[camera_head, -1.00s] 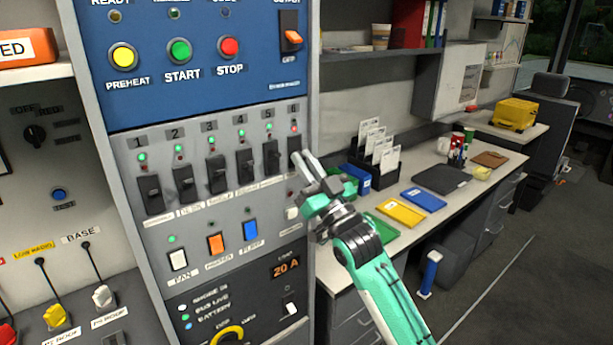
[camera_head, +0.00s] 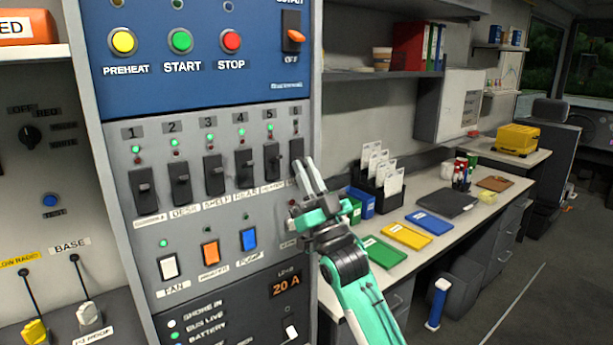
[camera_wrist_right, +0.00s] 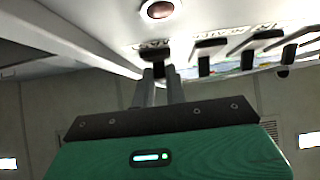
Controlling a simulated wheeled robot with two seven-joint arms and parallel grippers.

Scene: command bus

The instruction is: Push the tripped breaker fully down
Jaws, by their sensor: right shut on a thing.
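The breaker panel (camera_head: 225,130) has a row of dark levers numbered 1 to 6. The breaker under number 6 (camera_head: 297,146) is at the right end, partly hidden by my right gripper. My right gripper (camera_head: 304,163) reaches up from below, with its fingertips at the lower part of that lever. In the right wrist view, the two fingers (camera_wrist_right: 160,76) are close together at the dark lever (camera_wrist_right: 154,51), and a dull red lamp (camera_wrist_right: 158,10) shows beyond it. The exact lever angle is hard to tell. My left gripper is out of view.
Breaker 5 (camera_head: 271,161) stands close left of the gripper. Orange (camera_head: 210,253) and blue (camera_head: 249,239) switches are below. A desk (camera_head: 480,210) with trays and a card rack (camera_head: 378,180) stands to the right.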

